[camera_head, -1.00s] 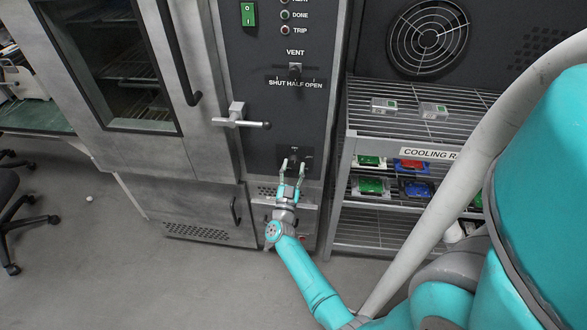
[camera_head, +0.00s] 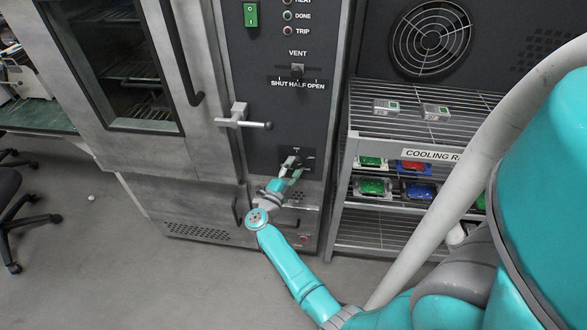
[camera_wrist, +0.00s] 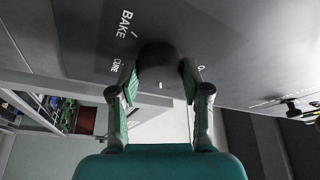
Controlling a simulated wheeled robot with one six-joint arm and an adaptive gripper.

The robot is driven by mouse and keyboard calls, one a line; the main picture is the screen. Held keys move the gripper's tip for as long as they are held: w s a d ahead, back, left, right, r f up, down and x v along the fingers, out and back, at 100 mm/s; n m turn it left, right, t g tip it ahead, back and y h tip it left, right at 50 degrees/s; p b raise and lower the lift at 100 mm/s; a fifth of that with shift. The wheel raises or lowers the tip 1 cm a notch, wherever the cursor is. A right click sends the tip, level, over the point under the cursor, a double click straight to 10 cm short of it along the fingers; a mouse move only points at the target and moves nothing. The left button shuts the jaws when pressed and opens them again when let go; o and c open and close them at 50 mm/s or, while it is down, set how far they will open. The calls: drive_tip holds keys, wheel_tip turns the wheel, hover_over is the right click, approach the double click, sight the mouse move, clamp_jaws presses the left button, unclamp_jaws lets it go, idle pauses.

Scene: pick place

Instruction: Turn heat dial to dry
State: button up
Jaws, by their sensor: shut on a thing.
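The heat dial (camera_wrist: 157,60) is a dark round knob on the oven's black panel. Printed words BAKE and CURE show to its left in the wrist view, and a partly hidden label beginning with O shows to its right. My gripper (camera_wrist: 158,74) has one finger on each side of the dial and is shut on it. In the head view my gripper (camera_head: 291,167) is at the lower panel and mostly hides the dial.
The vent knob (camera_head: 297,70) and the oven door's handle (camera_head: 243,119) are above. The cooling rack (camera_head: 405,134), holding several coloured boards, stands close on the right. Open floor (camera_head: 130,270) lies in front.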

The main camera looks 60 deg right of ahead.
drive_tip(key=shift+m+y, duration=0.3)
drive_tip(key=shift+m, duration=0.6)
drive_tip(key=o, duration=1.1)
drive_tip(key=shift+o, duration=0.2)
drive_tip(key=shift+a, duration=0.1)
drive_tip(key=a+f, duration=0.1)
drive_tip(key=a, duration=1)
drive_tip(key=shift+w+a+f, duration=0.2)
drive_tip(key=shift+a+f, duration=0.05)
drive_tip(key=shift+a, duration=0.1)
